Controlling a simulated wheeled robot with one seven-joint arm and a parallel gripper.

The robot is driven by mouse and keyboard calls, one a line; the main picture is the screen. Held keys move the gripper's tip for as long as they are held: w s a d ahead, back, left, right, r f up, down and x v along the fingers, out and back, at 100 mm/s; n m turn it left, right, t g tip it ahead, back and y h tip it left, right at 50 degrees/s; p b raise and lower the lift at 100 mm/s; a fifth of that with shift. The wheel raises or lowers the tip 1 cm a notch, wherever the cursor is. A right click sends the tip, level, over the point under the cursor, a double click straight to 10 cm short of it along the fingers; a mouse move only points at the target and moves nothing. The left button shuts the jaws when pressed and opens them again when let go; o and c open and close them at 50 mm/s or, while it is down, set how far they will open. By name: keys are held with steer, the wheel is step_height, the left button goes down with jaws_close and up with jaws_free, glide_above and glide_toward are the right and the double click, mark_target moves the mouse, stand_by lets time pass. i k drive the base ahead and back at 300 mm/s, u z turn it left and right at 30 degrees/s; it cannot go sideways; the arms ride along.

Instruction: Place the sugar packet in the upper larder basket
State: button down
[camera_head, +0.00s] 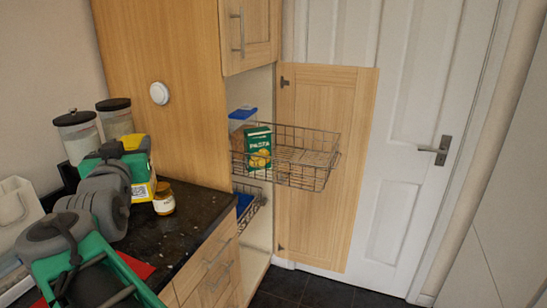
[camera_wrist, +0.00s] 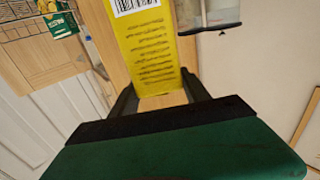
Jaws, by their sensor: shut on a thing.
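A yellow packet with a barcode and printed lines, which I take to be the sugar packet (camera_wrist: 150,50), is between the fingers of my gripper (camera_wrist: 158,98) in the wrist view. My gripper is shut on it. In the head view the packet (camera_head: 141,191) shows in part over the counter, with my arm hiding the rest. The upper larder basket (camera_head: 305,182) is a wire basket pulled out of the tall cupboard, to the right of the packet. A green pasta box (camera_head: 258,150) stands at its left side; the basket's right part looks empty.
The larder door (camera_head: 330,200) stands open behind the basket. A lower wire basket (camera_head: 248,212) sits inside the cupboard. A blue-lidded container (camera_head: 242,115) is behind the pasta box. A small jar (camera_head: 164,200) and black-lidded canisters (camera_head: 77,138) stand on the dark counter (camera_head: 190,225).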

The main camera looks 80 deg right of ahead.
mark_target(296, 152)
steer(key=k, duration=1.5)
steer(key=z, duration=1.9)
steer(key=i, duration=1.65)
steer(key=u, duration=1.4)
